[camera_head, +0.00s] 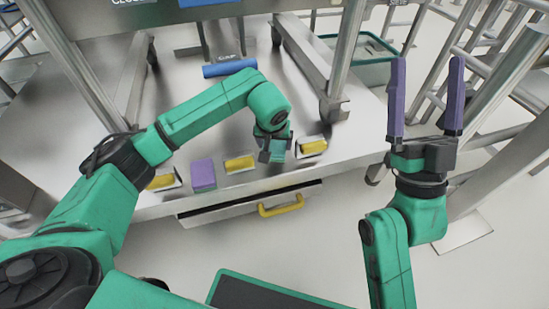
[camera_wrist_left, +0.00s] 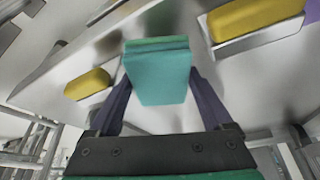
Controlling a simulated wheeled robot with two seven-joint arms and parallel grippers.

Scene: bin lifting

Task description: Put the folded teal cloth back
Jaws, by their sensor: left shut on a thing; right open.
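The folded teal cloth (camera_wrist_left: 160,75) is between the two purple fingers of my left gripper (camera_wrist_left: 160,92) in the left wrist view, and the fingers are shut on it. In the head view the cloth (camera_head: 278,150) shows just below my left wrist, partly hidden by the gripper, at the front of the metal surface between two yellow items. Whether the cloth touches the surface I cannot tell. My right gripper (camera_head: 425,100) is open and empty, its purple fingers pointing up, at the right of the head view.
Yellow items on pale holders (camera_head: 240,163), (camera_head: 312,147) and (camera_head: 163,182) and a purple block (camera_head: 203,174) line the front edge. A blue roll (camera_head: 229,67) lies behind. A drawer with a yellow handle (camera_head: 281,206) is below. Metal legs (camera_head: 345,60) stand near.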

